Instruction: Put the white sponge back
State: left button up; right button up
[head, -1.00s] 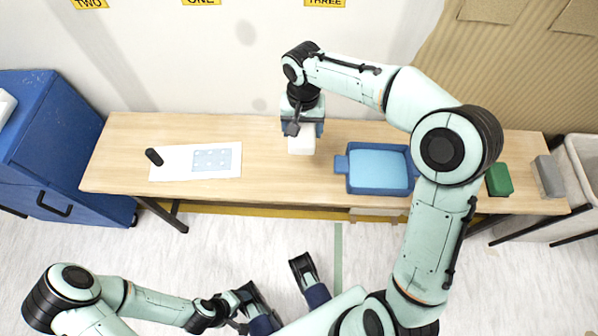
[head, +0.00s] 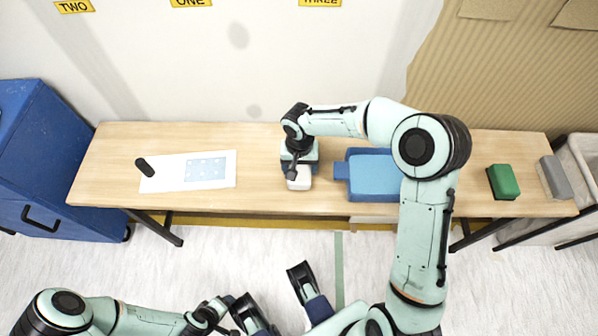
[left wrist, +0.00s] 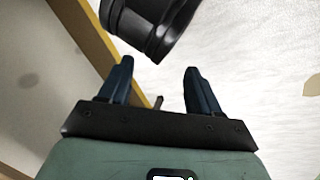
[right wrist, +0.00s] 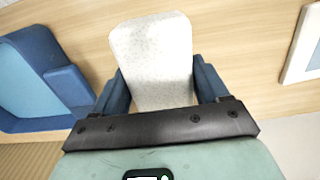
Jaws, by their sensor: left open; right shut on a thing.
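The white sponge (head: 299,179) is at the middle of the wooden table, near its front edge in the head view. My right gripper (head: 298,167) is shut on it. In the right wrist view the pale, speckled sponge (right wrist: 152,50) sits between the two blue fingers (right wrist: 162,88) and sticks out beyond them. I cannot tell whether it touches the tabletop. My left gripper (left wrist: 157,68) is open and empty, in front of the table over the floor.
A blue tray (head: 372,178) stands just right of the sponge, partly hidden by my right arm. A green block (head: 503,182) and a grey block (head: 553,177) lie at the table's right end. A white sheet (head: 160,172) with a black roller-like piece (head: 144,167) lies left.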

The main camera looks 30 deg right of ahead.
notch_tip(320, 180, down, 4)
jog(key=shift+r+b, duration=0.25)
jog(key=shift+b, duration=0.1)
pick_arm(q)
jog(key=shift+w+a+f+t, duration=0.3)
jog(key=shift+w+f, duration=0.15)
jog(key=shift+w, duration=0.2)
pick_arm(e)
jog(key=shift+r, duration=0.1)
pick_arm(q)
jog(key=shift+w+f, duration=0.1)
pick_arm(e)
jog(key=shift+f, duration=0.3)
jog(key=o, duration=1.1)
pick_arm(q)
jog(key=shift+w+a+f, duration=0.15)
jog(key=shift+w+a, duration=0.05)
